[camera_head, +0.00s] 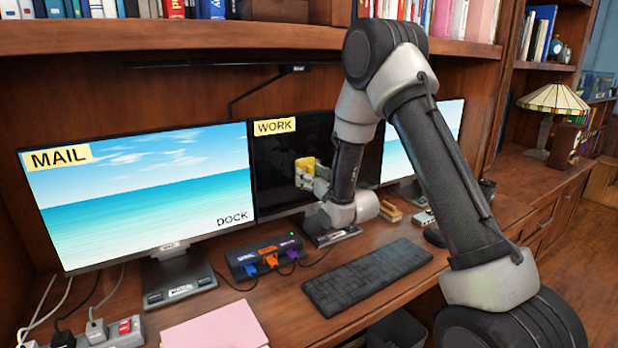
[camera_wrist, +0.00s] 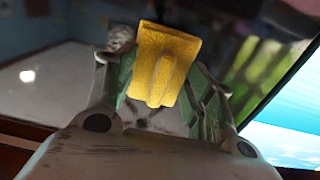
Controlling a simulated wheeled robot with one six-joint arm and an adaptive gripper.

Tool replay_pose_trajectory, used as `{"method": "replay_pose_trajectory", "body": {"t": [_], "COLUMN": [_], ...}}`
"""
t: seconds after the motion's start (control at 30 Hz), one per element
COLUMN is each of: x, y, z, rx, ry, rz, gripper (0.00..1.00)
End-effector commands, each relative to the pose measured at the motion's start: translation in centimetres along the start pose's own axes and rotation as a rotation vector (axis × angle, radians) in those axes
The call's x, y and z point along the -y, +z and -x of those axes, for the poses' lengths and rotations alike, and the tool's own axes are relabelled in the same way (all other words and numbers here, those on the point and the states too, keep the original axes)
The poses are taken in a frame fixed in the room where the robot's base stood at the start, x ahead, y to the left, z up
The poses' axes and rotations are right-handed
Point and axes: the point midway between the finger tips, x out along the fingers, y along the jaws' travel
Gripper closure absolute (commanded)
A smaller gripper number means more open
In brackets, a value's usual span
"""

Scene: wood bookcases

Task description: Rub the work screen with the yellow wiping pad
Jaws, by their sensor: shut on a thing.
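The work screen (camera_head: 283,170) is the middle monitor. It is dark and carries a yellow WORK label at its upper left. My gripper (camera_head: 314,178) is in front of it, partly hidden by my own arm. The yellow wiping pad (camera_head: 304,166) is held up against or just before the screen; I cannot tell if it touches. In the wrist view the yellow pad (camera_wrist: 165,62) sits between the fingers of my gripper (camera_wrist: 160,95), which are shut on it. The dark screen (camera_wrist: 235,35) fills much of the background there.
The MAIL monitor (camera_head: 150,190) stands left and another lit monitor (camera_head: 445,128) right. A hub (camera_head: 265,257) with coloured plugs, a keyboard (camera_head: 367,276) and a pink folder (camera_head: 215,328) lie on the desk. A shelf of books (camera_head: 100,37) runs above.

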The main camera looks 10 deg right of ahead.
Motion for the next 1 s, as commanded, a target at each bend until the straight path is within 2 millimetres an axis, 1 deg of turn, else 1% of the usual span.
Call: {"method": "replay_pose_trajectory", "body": {"t": [0.2,0.47,0.8,0.9,1.0], "x": [-2.2,-3.2,-6.2,-6.5,-6.4], "y": [0.0,0.0,0.0,0.0,0.0], "z": [0.1,0.1,-0.1,-0.1,0.1], "rx": [0.0,0.0,0.0,0.0,0.0], "ry": [0.002,0.0,0.001,0.001,0.0], "rz": [0.001,0.001,0.0,0.0,0.0], "gripper": [0.66,0.66,0.66,0.66,0.66]}}
